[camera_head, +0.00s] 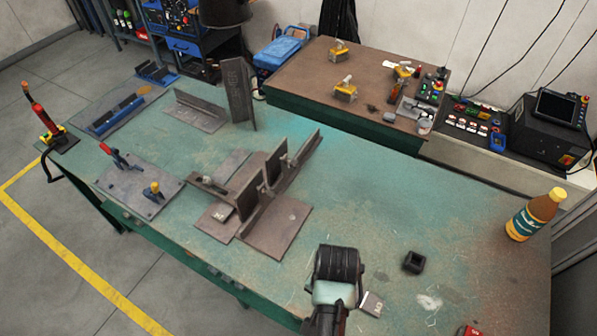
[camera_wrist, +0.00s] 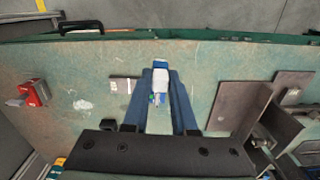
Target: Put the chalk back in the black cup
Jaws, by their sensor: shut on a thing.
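My gripper (camera_wrist: 160,88) shows in the wrist view, its two dark blue fingers closed on a small pale grey-white piece with blue ends, which looks like the chalk (camera_wrist: 160,78). The table is seen behind it; I cannot tell its height above the top. In the head view my wrist hides the fingers and the chalk. The small black square cup (camera_head: 413,262) stands on the green table, to the right of my wrist and a little apart. It shows as a dark shape in the wrist view (camera_wrist: 108,124), left of the fingers.
A small labelled block (camera_head: 371,303) lies beside my wrist, and a red item (camera_head: 470,330) at the front edge. A bottle (camera_head: 535,214) stands at right. Steel angle plates (camera_head: 268,190) occupy the table's middle left. The green surface around the cup is mostly clear.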

